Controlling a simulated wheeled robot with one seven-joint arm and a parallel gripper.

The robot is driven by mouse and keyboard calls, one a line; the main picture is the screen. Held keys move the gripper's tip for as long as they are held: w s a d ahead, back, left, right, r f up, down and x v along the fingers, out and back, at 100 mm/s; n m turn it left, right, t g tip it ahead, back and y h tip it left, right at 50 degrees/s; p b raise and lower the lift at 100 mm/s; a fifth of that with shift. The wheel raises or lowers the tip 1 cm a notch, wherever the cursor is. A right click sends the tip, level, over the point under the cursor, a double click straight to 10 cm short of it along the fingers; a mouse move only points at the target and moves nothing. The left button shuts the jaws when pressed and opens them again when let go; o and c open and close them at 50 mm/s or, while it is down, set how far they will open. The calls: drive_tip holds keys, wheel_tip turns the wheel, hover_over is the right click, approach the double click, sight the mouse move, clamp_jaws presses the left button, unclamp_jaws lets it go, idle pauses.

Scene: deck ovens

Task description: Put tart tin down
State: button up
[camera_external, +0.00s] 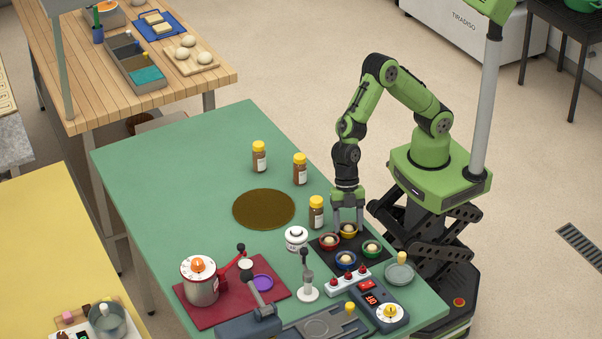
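Several small tart tins with pale filling stand close together on a dark tray (324,242) near the right edge of the green table. They are a red tin (329,243), a yellow tin (348,232), a blue tin (346,261) and a green tin (371,250). My gripper (348,229) points straight down at the yellow tin, at the tray's back edge. Its fingers are apart, one on each side of that tin. I cannot tell whether they touch it, or whether the tin rests fully on the tray.
A jar with a yellow lid (316,213) and a white pot (296,239) stand close left of the tray. The green table's back left is clear.

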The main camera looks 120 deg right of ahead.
drive_tip(key=c, duration=0.5)
drive_tip(key=shift+o, duration=0.2)
wheel_tip(320, 180, up, 11)
drive_tip(key=p, duration=0.2)
wheel_tip(320, 180, up, 5)
drive_tip(key=m+t+h+p, duration=0.2)
drive_tip(key=m+t+h, duration=0.15)
drive_tip(key=m, duration=0.95)
hover_over(257, 206)
drive_tip(key=s, duration=0.2)
drive_tip(key=shift+m+g+h, duration=0.25)
drive_tip(key=shift+m+g, duration=0.05)
drive_tip(key=shift+g, duration=0.05)
drive_tip(key=f, duration=0.7)
drive_tip(key=f+b, duration=0.1)
drive_tip(key=f, duration=0.7)
drive_tip(key=shift+w+f, duration=0.2)
drive_tip(key=shift+f, duration=0.05)
